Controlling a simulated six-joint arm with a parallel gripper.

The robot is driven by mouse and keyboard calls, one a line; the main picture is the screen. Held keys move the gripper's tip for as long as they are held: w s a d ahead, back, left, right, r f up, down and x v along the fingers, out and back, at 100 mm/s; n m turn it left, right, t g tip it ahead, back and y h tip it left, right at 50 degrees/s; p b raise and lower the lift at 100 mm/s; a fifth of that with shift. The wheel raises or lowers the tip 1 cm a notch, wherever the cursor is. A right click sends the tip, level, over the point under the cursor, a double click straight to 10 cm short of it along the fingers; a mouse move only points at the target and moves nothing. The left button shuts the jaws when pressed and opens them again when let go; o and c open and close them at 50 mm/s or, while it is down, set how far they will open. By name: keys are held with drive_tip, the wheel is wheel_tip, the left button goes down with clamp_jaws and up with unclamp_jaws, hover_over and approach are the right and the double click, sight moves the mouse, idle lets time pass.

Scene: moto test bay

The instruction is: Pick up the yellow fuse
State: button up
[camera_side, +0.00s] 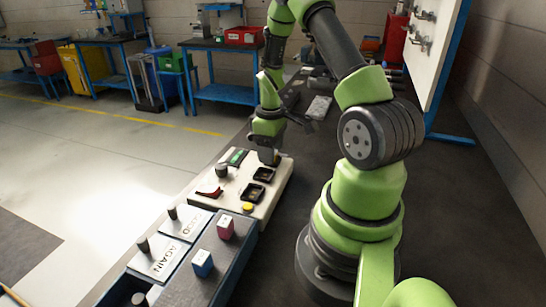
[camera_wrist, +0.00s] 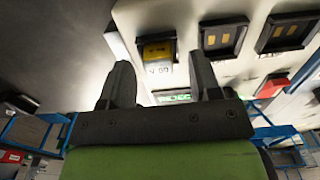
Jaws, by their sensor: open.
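The yellow fuse (camera_wrist: 157,53) sits in a socket of the white test box, its face marked with dark lettering in the wrist view. My gripper (camera_wrist: 160,66) is open, with one finger to the left of the fuse and one to the right in the picture. The fingers appear empty and apart from the fuse. In the side view my gripper (camera_side: 268,152) points down at the far end of the test box (camera_side: 280,190) and hides the fuse there.
Two empty sockets (camera_wrist: 222,37) (camera_wrist: 288,32) lie beside the fuse. The box carries a green display (camera_wrist: 172,97), a red switch (camera_side: 209,191), a black knob (camera_side: 221,170) and a yellow button (camera_side: 248,207). A pink block (camera_side: 225,228) and blue block (camera_side: 203,263) stand nearer the camera.

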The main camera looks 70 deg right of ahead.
drive_tip(key=shift+f, duration=0.1)
drive_tip(key=shift+c, duration=0.2)
drive_tip(key=c, duration=1)
